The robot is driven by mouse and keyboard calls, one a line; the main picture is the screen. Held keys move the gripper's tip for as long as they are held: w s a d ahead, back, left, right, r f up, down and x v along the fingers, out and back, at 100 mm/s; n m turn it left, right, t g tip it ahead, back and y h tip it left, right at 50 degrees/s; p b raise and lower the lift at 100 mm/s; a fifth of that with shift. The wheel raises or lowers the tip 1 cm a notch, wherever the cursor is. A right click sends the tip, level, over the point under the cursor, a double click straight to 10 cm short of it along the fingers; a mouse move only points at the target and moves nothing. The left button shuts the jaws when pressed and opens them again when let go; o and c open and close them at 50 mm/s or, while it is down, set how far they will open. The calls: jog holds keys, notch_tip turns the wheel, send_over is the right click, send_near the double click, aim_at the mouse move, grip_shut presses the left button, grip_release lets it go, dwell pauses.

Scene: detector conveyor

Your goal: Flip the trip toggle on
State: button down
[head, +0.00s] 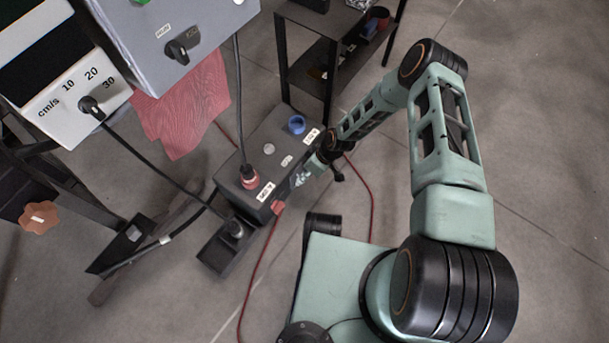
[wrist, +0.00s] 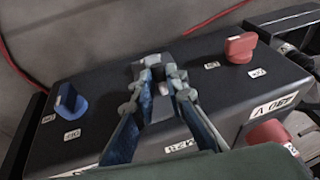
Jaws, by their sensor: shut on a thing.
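A dark box (head: 262,150) stands low on the floor in the head view, with a blue knob (head: 297,124) and a red knob or plug (head: 248,176) on top. My gripper (head: 302,178) is at its right-hand side in that view. In the wrist view my gripper (wrist: 162,86) is shut with its fingertips around a small pale peg (wrist: 163,89), which looks like the toggle lever, in front of a dark block (wrist: 150,66). The fingers hide most of the lever. Which way it is tilted, and its marking, I cannot tell.
In the wrist view a blue knob (wrist: 69,101) is left of the fingers, a red knob (wrist: 240,47) right, and another red part (wrist: 268,134) lower right. A red cable (head: 262,270) crosses the floor. A grey control box (head: 180,40) and black shelf (head: 335,50) stand nearby.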

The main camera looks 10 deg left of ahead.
jog(key=h, duration=0.1)
jog(key=r+g+h, duration=0.1)
jog(key=h, duration=0.1)
jog(key=shift+w+a, duration=0.2)
jog(key=shift+a, duration=0.2)
jog(key=shift+a+r+m+g+h, duration=0.15)
jog(key=shift+g+h, duration=0.15)
jog(key=shift+h, duration=0.3)
jog(key=shift+m+g+h, duration=0.15)
jog(key=shift+g+h, duration=0.15)
jog(key=shift+h, duration=0.3)
jog(key=c, duration=1.9)
grip_release()
jog(key=shift+c, duration=0.2)
jog(key=shift+r, duration=0.1)
jog(key=v, duration=1.2)
jog(key=shift+w+a, duration=0.1)
jog(key=shift+a, duration=0.2)
